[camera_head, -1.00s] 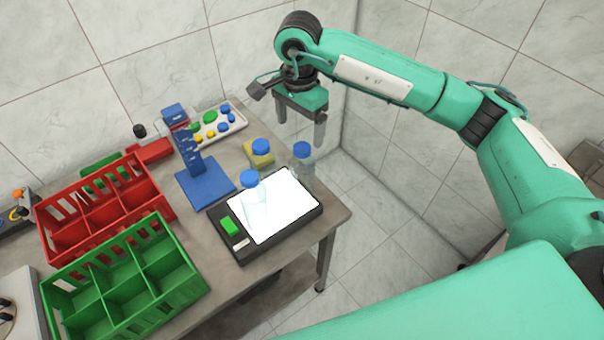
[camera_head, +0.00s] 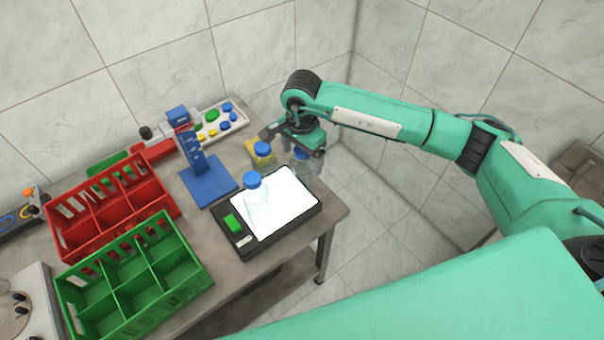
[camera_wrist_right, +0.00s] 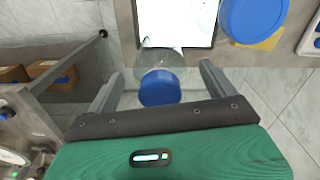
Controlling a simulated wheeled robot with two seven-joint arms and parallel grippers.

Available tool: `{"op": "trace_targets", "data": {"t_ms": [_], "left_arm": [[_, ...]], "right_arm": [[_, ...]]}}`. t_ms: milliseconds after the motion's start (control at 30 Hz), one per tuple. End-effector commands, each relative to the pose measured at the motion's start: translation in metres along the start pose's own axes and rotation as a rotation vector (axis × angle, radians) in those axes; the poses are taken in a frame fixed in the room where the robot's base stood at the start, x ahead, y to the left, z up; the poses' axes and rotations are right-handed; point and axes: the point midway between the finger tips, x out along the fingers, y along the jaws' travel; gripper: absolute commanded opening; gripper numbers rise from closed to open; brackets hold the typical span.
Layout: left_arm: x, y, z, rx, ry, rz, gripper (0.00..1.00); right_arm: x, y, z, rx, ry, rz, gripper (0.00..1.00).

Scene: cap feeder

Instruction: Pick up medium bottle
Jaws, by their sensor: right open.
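Three clear bottles with blue caps are in the head view. One bottle (camera_head: 304,173) stands at the right corner of the lit panel, partly hidden by my right gripper (camera_head: 298,150). One bottle (camera_head: 256,203) stands on the lit panel. One cap (camera_head: 262,149) shows over a yellow block at the back. Which bottle is the medium one I cannot tell for sure. In the right wrist view, one blue cap (camera_wrist_right: 160,88) lies between the open fingers of my right gripper (camera_wrist_right: 159,82), with a gap on each side. My left gripper is not in view.
The lit panel (camera_head: 297,217) sits on the table near its right edge. A blue stand (camera_head: 208,187), a red crate (camera_head: 157,206) and a green crate (camera_head: 197,270) are to the left. A tray of coloured caps (camera_head: 236,112) is behind. A large blue cap (camera_wrist_right: 253,18) is close to the right finger.

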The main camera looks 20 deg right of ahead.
Motion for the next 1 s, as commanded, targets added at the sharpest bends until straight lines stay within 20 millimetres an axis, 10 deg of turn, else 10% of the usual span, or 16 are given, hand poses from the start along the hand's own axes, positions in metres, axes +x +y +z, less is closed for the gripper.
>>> {"op": "trace_targets", "data": {"t_ms": [100,533,1000], "left_arm": [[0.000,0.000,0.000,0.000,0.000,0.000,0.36],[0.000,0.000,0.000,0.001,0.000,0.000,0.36],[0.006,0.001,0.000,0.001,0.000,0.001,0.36]], "right_arm": [[0.000,0.000,0.000,0.000,0.000,0.000,0.83],[0.000,0.000,0.000,0.000,-0.001,0.000,0.00],[-0.014,-0.001,0.000,-0.001,0.000,-0.004,0.00]]}}
